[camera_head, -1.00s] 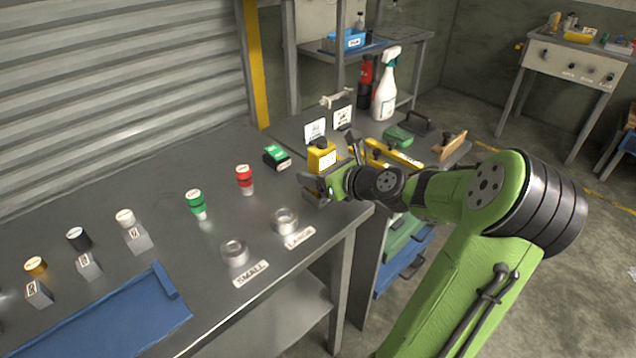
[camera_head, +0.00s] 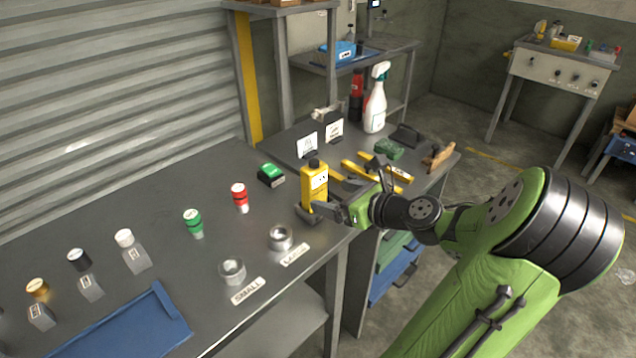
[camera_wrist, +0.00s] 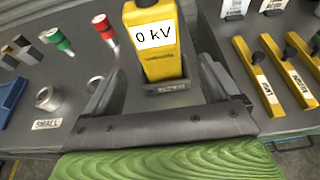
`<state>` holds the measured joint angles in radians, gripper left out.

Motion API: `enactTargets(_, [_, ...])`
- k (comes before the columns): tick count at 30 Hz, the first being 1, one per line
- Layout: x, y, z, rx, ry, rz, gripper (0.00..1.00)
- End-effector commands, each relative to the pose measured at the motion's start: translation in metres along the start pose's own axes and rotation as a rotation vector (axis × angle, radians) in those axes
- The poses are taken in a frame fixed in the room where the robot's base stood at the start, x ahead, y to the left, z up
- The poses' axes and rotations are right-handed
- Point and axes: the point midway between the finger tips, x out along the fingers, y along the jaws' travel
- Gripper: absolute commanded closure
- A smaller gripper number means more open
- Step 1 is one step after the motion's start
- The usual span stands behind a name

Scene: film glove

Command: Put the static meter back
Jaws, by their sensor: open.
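The static meter (camera_head: 314,190) is a yellow upright box with a dark knob on top. In the wrist view the meter (camera_wrist: 158,45) shows a white label reading "0 kV". Its base stands in or on a low dark holder (camera_wrist: 172,88) on the bench; how deep it sits is hard to tell. My gripper (camera_head: 330,207) is at the near side of the meter, low by the bench edge. In the wrist view my gripper (camera_wrist: 160,88) is open, one finger left and one right of the meter, with gaps on both sides.
Yellow tools (camera_wrist: 285,75) lie right of the meter. A green-topped black block (camera_head: 271,174), a red-topped piece (camera_head: 240,197) and two metal rings (camera_head: 280,238) marked SMALL and LARGE are left of it. A spray bottle (camera_head: 375,100) stands behind.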

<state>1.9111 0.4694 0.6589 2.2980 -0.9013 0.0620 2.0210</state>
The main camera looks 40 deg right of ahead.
Motion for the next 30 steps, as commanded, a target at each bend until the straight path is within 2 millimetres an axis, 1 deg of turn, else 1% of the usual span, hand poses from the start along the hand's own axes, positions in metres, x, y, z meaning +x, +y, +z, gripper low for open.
enactTargets(1, [-0.013,-0.001,0.004,0.004,0.001,-0.004,0.11])
enactTargets(3, [-0.025,-0.001,0.003,0.002,0.001,-0.003,0.11])
enactTargets(6, [-0.035,0.000,0.002,0.001,0.000,0.000,0.11])
enactTargets(8, [-0.035,0.004,0.001,-0.019,0.011,0.010,0.11])
enactTargets(11, [-0.018,0.029,-0.004,-0.170,0.096,0.088,0.11])
enactTargets(12, [-0.009,0.046,-0.007,-0.278,0.150,0.141,0.11])
enactTargets(14, [0.002,0.073,-0.013,-0.467,0.233,0.231,0.11])
enactTargets(15, [0.006,0.091,-0.017,-0.600,0.283,0.294,0.11])
enactTargets(18, [0.008,0.130,-0.023,-0.932,0.380,0.445,0.11])
enactTargets(20, [0.006,0.149,-0.025,-1.115,0.418,0.526,0.11])
enactTargets(21, [0.002,0.161,-0.025,-1.236,0.436,0.579,0.11])
enactTargets(23, [-0.005,0.178,-0.024,-1.426,0.455,0.658,0.11])
enactTargets(25, [-0.017,0.200,-0.020,-1.681,0.461,0.757,0.11])
enactTargets(26, [-0.025,0.209,-0.018,-1.799,0.457,0.800,0.11])
enactTargets(27, [-0.036,0.221,-0.015,-1.952,0.442,0.854,0.11])
enactTargets(29, [-0.054,0.236,-0.009,-2.173,0.405,0.925,0.11])
enactTargets(30, [-0.067,0.244,-0.006,-2.313,0.367,0.966,0.11])
